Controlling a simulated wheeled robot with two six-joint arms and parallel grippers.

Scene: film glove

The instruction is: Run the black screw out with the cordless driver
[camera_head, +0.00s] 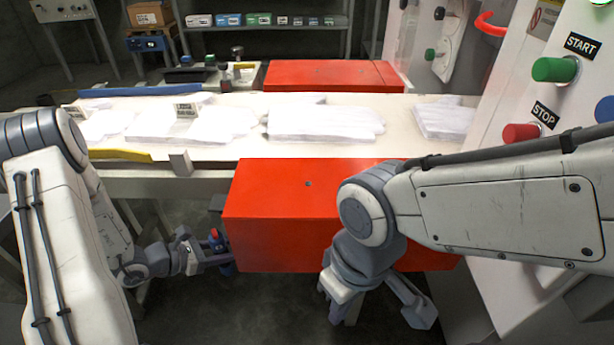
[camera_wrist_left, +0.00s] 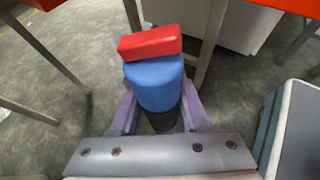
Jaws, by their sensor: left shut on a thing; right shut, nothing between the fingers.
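The cordless driver (camera_head: 214,236) shows as a small blue and red piece beside the left end of the near red cover (camera_head: 262,205). In the left wrist view the driver (camera_wrist_left: 155,82) has a blue round body and a red block on its end. My left gripper (camera_head: 205,258) is shut on it, with one finger on each side. Its bit is not visible. A small dark spot (camera_head: 307,184) on top of the near red cover may be the black screw; it is too small to be sure.
A conveyor table (camera_head: 235,145) with stacks of white gloves (camera_head: 325,122) runs behind the near cover. A second red cover (camera_head: 330,75) lies beyond. At right stands a machine panel with green START (camera_head: 555,69) and red STOP (camera_head: 521,132) buttons.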

